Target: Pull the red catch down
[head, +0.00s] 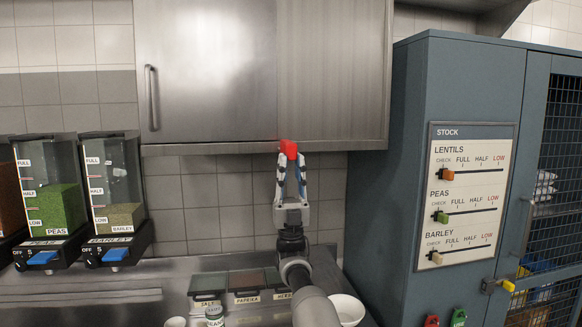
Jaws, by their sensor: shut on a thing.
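The red catch (289,147) is a small bright red block at the bottom edge of the steel wall cabinet (207,65). My gripper (290,158) points straight up from below, with its fingertips closed on the catch. The fingers cover the lower sides of the catch. The cabinet's doors look shut, and a vertical bar handle is on the left door. Whether the catch has shifted from its place cannot be told from this one view.
Below are a steel counter with labelled spice containers (245,286), a jar (214,316) and a white bowl (347,309). Grain dispensers (113,182) stand at the left. A blue cupboard (420,110) with a stock board (466,195) stands close at the right.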

